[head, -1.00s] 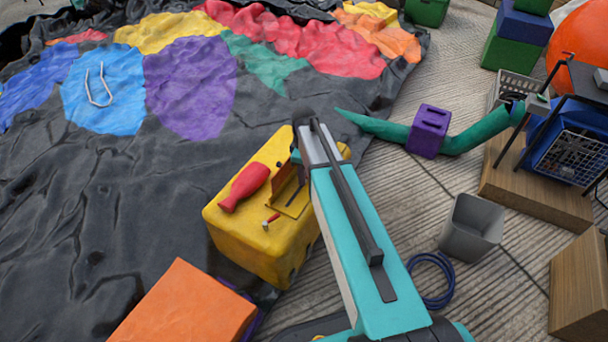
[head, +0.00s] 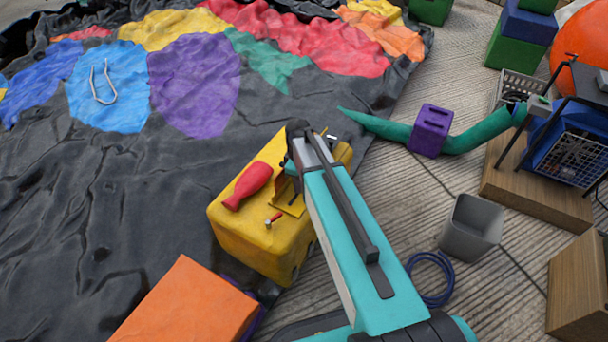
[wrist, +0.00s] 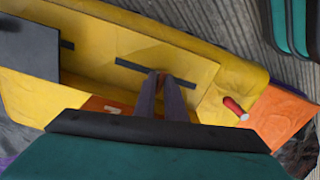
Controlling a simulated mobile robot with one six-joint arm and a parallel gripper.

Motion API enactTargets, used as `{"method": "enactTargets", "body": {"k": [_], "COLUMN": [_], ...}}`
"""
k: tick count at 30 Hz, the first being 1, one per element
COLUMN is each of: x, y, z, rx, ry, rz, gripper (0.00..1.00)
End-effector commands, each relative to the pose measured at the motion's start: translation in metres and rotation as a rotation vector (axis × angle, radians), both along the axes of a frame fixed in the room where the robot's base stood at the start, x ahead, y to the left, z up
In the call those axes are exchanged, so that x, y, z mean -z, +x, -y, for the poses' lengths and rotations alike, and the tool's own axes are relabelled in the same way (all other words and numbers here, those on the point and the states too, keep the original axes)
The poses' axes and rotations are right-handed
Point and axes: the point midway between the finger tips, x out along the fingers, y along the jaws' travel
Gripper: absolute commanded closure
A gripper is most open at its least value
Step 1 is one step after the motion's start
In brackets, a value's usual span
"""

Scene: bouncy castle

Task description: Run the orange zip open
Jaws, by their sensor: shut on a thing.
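The yellow block (head: 240,240) stands at the edge of the black sheet, with an upright yellow plate (head: 291,206) on its top. In the wrist view its yellow face (wrist: 195,66) has a dark straight line (wrist: 135,67) across it. My gripper (wrist: 160,78) is shut, its fingertips at that line, with a small reddish bit between them. I cannot tell whether this bit belongs to the orange zip; no full zip is clearly visible. In the head view my arm hides the fingertips. A red peg with a pale end (wrist: 235,108) is right of my fingers.
An orange box (head: 185,305) stands in front. A grey bin (head: 471,228), a blue coil (head: 432,280) and a purple block (head: 430,130) are to the right.

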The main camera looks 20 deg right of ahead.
Motion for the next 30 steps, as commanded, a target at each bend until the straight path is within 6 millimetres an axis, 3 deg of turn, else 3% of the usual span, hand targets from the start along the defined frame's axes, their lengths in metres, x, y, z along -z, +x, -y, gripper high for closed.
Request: {"method": "enactTargets", "body": {"k": [9, 21, 22, 24, 30], "x": [-0.002, 0.0, 0.0, 0.0, 0.0], "y": [-0.032, -0.036, -0.036, -0.036, -0.035], "z": [-0.032, -0.037, -0.037, -0.038, -0.036], "rx": [-0.007, -0.006, -0.006, -0.005, -0.003], "ry": [0.0, 0.004, 0.004, 0.004, 0.002], "rz": [0.0, -0.003, -0.003, -0.003, -0.001], "gripper": [1.0, 1.0, 0.85, 0.74, 0.74]}}
